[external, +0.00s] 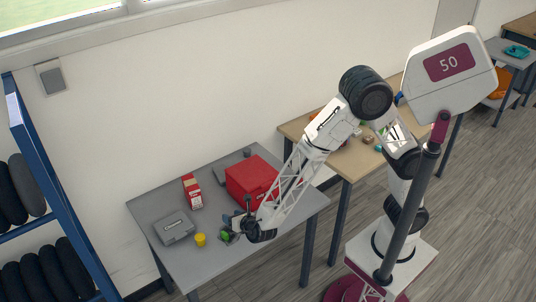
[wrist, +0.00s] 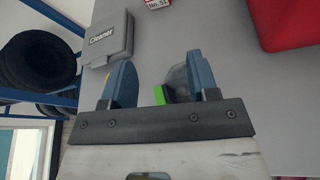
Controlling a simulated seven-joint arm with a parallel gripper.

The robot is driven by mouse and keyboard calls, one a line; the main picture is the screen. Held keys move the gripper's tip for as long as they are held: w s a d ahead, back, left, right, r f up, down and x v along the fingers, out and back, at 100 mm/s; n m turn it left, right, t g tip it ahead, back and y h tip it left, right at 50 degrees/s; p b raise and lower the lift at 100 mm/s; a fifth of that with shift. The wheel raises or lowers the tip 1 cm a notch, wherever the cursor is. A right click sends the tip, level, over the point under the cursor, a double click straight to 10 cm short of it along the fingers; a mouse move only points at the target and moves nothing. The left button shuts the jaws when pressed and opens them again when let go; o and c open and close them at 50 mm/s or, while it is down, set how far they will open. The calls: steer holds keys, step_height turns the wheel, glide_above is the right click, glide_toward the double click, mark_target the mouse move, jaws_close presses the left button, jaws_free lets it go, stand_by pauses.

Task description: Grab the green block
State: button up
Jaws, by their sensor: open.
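The green block (wrist: 159,95) shows as a small green patch in the wrist view, between my fingers and closer to the right one. A dark, glassy-looking thing (wrist: 177,80) is right beside it, against the right finger in the picture. In the external view a green patch (external: 225,236) shows at my gripper, low over the grey table (external: 150,213). My gripper (wrist: 162,80) is open, with a blue finger on each side. Most of the block is hidden by my gripper, and I cannot tell whether a finger touches it.
A yellow cup (external: 200,239) stands just left of my gripper. A grey Cleaner case (external: 174,228) lies further left. A red-and-white carton (external: 192,191) and a large red box (external: 250,180) stand behind. The table's front edge is close to my gripper.

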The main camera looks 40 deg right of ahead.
mark_target(226, 233)
steer(key=s+f+n, duration=0.1)
steer(key=s+f, duration=0.1)
steer(key=s+a+f+n, duration=0.1)
steer(key=s+n, duration=0.1)
steer(key=s+a+f+n+y, duration=0.1)
steer(key=s+f, duration=0.1)
steer(key=shift+s+f+g, duration=0.1)
steer(key=shift+f+g, duration=0.25)
steer(key=shift+g, duration=0.05)
steer(key=shift+x, duration=1.35)
steer(key=shift+x, duration=2.55)
steer(key=shift+a, duration=0.1)
steer(key=c, duration=1)
steer(key=shift+r, duration=0.2)
